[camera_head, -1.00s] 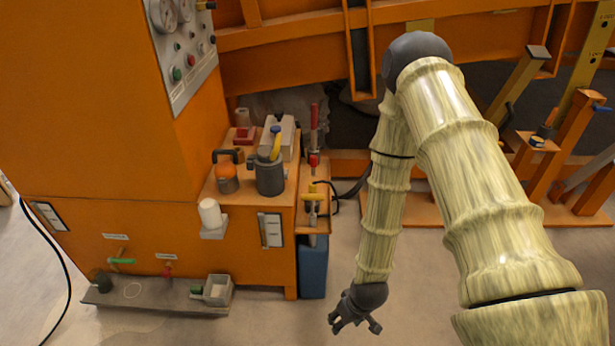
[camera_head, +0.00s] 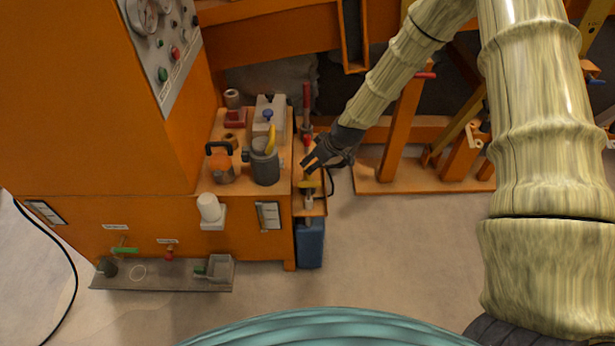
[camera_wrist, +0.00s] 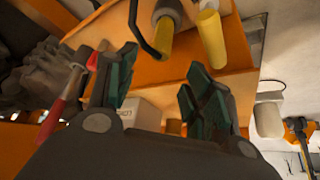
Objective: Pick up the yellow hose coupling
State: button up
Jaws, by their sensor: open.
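A small yellow piece (camera_head: 310,184), which looks like the hose coupling, sits on the narrow orange side shelf at the cabinet's right edge. My gripper (camera_head: 309,165) is just above it in the head view, apart from it as far as I can tell. In the wrist view my gripper (camera_wrist: 163,66) is open and empty, its two dark green fingertips spread. Beyond them are a yellow piece (camera_wrist: 165,37) beside a black hose and a second yellow cylinder (camera_wrist: 211,38). I cannot tell for sure which of these two is the coupling.
A red-handled tool (camera_head: 306,108) stands behind the shelf. A blue container (camera_head: 310,243) is below.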

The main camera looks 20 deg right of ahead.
jog(key=shift+p+x, duration=0.3)
jog(key=shift+x, duration=3.65)
jog(key=shift+s+d+f, duration=0.1)
jog(key=shift+d+f, duration=0.05)
jog(key=shift+d, duration=0.05)
grip_shut()
